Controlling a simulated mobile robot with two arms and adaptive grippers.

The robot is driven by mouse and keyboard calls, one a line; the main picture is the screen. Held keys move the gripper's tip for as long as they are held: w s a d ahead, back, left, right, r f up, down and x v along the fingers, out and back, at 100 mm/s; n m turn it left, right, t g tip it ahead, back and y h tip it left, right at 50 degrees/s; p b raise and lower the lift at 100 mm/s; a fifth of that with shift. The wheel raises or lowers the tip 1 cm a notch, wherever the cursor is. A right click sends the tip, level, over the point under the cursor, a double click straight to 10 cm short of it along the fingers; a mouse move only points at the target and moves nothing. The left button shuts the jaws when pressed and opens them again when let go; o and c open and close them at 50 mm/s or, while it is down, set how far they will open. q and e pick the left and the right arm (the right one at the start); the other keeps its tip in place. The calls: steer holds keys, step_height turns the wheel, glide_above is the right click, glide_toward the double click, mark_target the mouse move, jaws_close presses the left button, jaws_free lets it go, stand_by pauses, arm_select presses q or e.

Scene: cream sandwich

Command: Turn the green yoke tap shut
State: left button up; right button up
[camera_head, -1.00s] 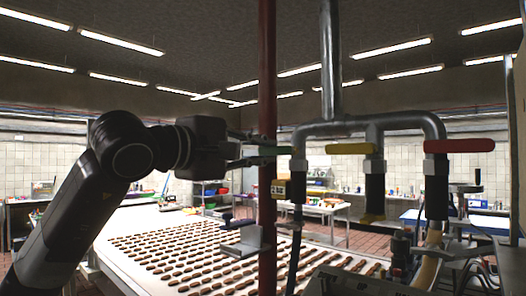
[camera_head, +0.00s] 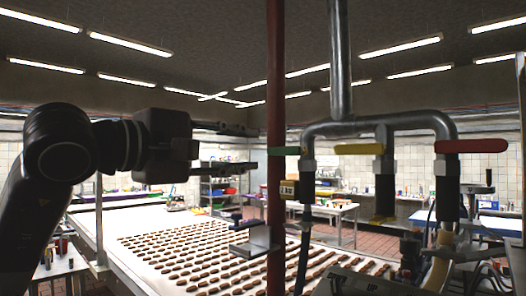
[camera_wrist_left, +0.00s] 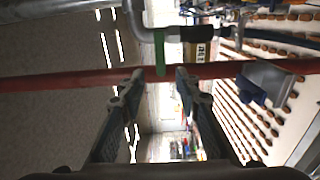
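The green yoke tap handle (camera_head: 284,151) sticks out leftward from the left branch of the grey pipe yoke (camera_head: 375,124), crosswise to that branch, in front of the red upright pipe. My left gripper (camera_head: 255,148) is to the left of the handle, with its fingers pointing right. In the left wrist view the gripper (camera_wrist_left: 158,79) is open and empty. The green handle (camera_wrist_left: 160,52) lies ahead of the gap between its fingertips, not gripped. My right gripper is not in view.
A yellow handle (camera_head: 359,149) and a red handle (camera_head: 471,146) sit on the other branches. The red upright pipe (camera_head: 275,90) stands close by the green handle. Below is a conveyor (camera_head: 130,220) with rows of brown pieces.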

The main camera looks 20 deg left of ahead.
arm_select(q)
steer(key=v, duration=0.4)
stand_by(0.5)
